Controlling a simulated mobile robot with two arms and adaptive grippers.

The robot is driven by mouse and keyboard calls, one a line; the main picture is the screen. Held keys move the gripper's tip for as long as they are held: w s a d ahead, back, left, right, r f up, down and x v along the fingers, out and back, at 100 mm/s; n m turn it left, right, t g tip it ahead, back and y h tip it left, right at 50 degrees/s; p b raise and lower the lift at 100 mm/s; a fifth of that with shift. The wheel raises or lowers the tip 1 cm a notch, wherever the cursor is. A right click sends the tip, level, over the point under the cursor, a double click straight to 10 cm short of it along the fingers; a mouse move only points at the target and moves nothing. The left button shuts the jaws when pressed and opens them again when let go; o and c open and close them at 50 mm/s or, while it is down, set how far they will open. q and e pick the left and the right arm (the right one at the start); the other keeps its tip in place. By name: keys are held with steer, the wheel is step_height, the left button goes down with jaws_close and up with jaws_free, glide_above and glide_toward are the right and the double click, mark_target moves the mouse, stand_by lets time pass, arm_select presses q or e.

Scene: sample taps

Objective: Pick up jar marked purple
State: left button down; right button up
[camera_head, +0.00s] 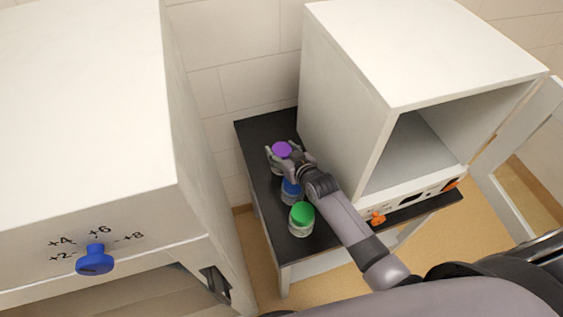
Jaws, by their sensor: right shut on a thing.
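The jar marked purple (282,149) stands near the back of the black tabletop, its purple lid in view. My right gripper (280,158) is shut on this jar, with its fingers around the body just below the lid. The gripper hides most of the jar's body. I cannot tell whether the jar touches the tabletop. My left gripper is not in view.
A blue-lidded jar (291,189) and a green-lidded jar (301,217) stand in front on the black table (254,135). A white open cabinet (345,100) stands right, its door (529,130) swung open. A white unit with a blue knob (95,260) is left.

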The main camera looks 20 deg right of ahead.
steer(key=c, duration=0.9)
jaws_close()
steer(key=shift+r, duration=0.15)
